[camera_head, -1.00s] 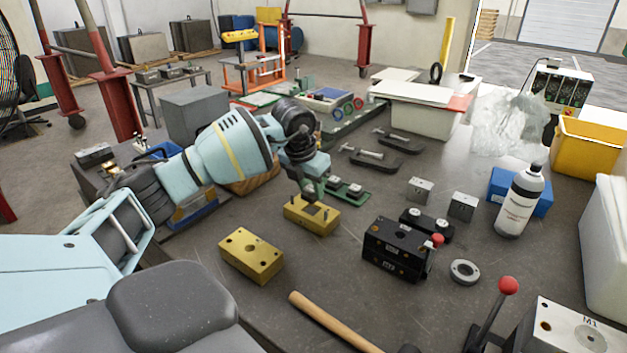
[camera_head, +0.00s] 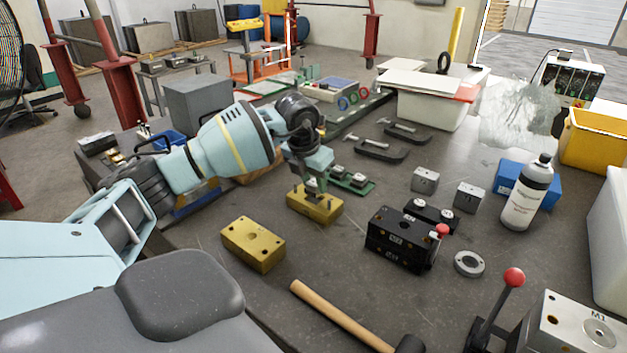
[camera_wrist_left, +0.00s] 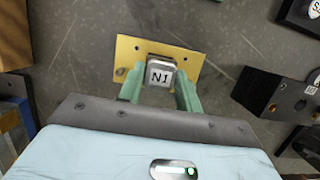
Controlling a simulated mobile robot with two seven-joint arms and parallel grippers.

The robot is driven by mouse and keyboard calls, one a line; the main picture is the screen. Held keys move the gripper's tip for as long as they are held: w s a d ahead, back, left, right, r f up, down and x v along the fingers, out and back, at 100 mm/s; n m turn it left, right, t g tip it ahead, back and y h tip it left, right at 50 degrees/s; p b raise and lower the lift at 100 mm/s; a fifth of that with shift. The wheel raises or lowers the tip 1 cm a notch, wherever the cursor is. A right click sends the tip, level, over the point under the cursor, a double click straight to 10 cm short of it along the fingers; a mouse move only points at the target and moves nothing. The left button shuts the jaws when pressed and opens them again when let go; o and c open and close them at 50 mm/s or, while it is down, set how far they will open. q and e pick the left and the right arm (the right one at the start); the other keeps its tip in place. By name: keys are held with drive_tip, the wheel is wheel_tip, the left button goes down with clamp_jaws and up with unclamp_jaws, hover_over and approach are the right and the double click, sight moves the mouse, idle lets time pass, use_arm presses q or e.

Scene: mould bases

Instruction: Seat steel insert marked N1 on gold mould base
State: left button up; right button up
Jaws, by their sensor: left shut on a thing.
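The steel insert marked N1 (camera_wrist_left: 160,74) is held between the two green fingers of my left gripper (camera_wrist_left: 158,90), its marked face showing in the left wrist view. A gold mould base (camera_wrist_left: 130,52) lies directly beneath it; it also shows in the head view (camera_head: 328,214). In the head view my left gripper (camera_head: 312,190) is over this base, with its fingers close to the top face. The base's pocket is hidden, so I cannot tell whether the insert is in it or just above. My right gripper is out of view.
A second gold block (camera_head: 253,247) lies in front left. A black block (camera_head: 400,240) stands to the right, with two steel cubes (camera_head: 425,180) (camera_head: 468,196) behind. A mallet (camera_head: 340,315), steel ring (camera_head: 468,263) and spray bottle (camera_head: 527,195) are also on the table.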

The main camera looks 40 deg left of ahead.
use_arm(q)
drive_tip(key=shift+f+b, duration=0.35)
drive_tip(key=shift+f, duration=0.75)
idle(0.7)
drive_tip(key=o, duration=1.3)
drive_tip(key=v, duration=0.7)
drive_tip(key=shift+s+r, duration=0.1)
drive_tip(key=shift+r, duration=0.3)
